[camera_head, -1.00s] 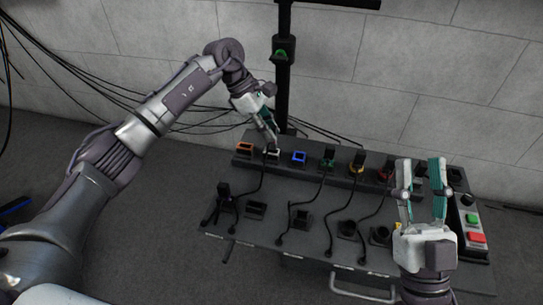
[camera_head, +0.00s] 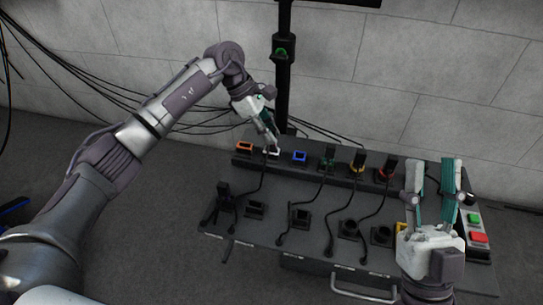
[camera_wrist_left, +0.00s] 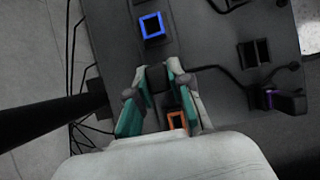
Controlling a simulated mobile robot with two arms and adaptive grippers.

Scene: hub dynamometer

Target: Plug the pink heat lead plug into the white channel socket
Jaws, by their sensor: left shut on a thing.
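My left gripper (camera_head: 274,143) is at the back row of sockets, over the white channel socket (camera_head: 272,153), whose pale rim shows under the fingertips. In the left wrist view, the left gripper (camera_wrist_left: 158,85) is shut on a black plug (camera_wrist_left: 157,76) with a dark lead running off to the right. No pink shows on this plug from here. The plug covers the white socket in the wrist view, so I cannot tell whether it is seated. My right gripper (camera_head: 433,168) is open and empty above the table's right side.
The orange socket (camera_head: 244,147) and blue socket (camera_head: 298,158) flank the white one. Green, yellow and red sockets further right hold black plugs. A plug with a purple mark (camera_wrist_left: 270,99) stands near the front left. A button box (camera_head: 474,226) is at the right edge.

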